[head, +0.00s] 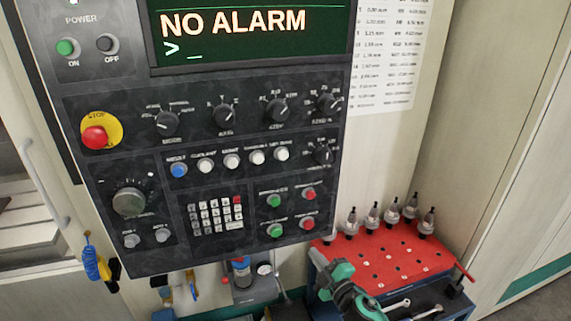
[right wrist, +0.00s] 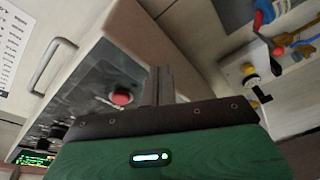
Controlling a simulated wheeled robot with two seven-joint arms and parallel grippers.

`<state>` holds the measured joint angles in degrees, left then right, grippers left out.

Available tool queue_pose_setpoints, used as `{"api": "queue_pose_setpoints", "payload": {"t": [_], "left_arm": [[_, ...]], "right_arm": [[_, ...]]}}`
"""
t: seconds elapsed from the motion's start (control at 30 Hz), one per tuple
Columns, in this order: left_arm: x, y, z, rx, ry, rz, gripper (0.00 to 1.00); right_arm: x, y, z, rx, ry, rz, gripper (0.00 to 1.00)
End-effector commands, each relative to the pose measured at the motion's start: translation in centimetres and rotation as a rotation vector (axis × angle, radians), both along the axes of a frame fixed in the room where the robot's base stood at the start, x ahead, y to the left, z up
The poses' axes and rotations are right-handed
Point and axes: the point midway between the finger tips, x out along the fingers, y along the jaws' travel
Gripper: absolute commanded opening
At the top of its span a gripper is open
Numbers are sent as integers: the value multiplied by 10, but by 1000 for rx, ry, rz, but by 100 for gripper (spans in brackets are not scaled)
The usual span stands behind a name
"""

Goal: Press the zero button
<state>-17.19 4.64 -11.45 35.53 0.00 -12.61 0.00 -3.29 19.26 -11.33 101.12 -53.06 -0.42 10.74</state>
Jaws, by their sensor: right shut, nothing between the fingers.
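The dark control panel (head: 110,215) fills the left and middle of the head view. Its keypad (head: 216,216) of small white keys with one red key sits low in the middle; the key markings are too small to read, so I cannot tell which is zero. My right gripper (head: 326,291) is below and to the right of the panel, apart from the keypad and in front of the red-topped tool cart. In the right wrist view its fingers (right wrist: 160,86) are shut with nothing between them, and the panel lies tilted at left. My left gripper is not in view.
A red stop button (head: 95,137) on a yellow disc also shows in the right wrist view (right wrist: 121,97). Knobs and a row of blue and white buttons (head: 231,161) lie above the keypad. The red-topped cart (head: 385,262) holds several tool holders. Hoses and fittings hang below the panel.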

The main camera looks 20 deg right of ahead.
Motion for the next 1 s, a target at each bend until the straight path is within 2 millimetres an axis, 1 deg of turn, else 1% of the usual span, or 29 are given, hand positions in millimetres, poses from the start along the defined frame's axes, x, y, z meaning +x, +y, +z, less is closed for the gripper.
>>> {"api": "queue_pose_setpoints", "payload": {"t": [0.03, 0.17, 0.2, 0.27, 0.3, 0.37, 0.4, 0.47, 0.5, 0.6, 0.7, 0.8, 0.9, 1.0], "left_arm": [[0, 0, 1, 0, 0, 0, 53], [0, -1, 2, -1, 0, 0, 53], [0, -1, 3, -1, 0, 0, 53], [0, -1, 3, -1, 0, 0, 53], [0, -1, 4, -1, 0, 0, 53], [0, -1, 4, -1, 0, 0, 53], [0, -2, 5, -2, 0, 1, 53], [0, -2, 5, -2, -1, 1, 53], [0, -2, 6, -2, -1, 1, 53], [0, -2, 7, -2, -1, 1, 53], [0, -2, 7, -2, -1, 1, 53], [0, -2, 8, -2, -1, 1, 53], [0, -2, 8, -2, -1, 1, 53], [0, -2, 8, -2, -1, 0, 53]], "right_arm": [[0, 4, 24, -20, -47, 15, 0], [-4, 14, 76, -71, -153, 49, 0], [-6, 18, 92, -87, -187, 59, 0], [-10, 23, 115, -111, -237, 73, 0], [-14, 26, 131, -128, -271, 82, 0], [-21, 32, 156, -153, -325, 97, 0], [-26, 36, 173, -173, -364, 107, 0], [-35, 42, 199, -203, -423, 121, 0], [-42, 46, 216, -223, -461, 129, 0], [-61, 56, 252, -266, -549, 149, 0], [-77, 64, 279, -304, -620, 162, 0], [-89, 69, 296, -329, -668, 169, 0], [-96, 71, 306, -341, -694, 173, 0], [-98, 72, 309, -347, -703, 174, 0]]}}
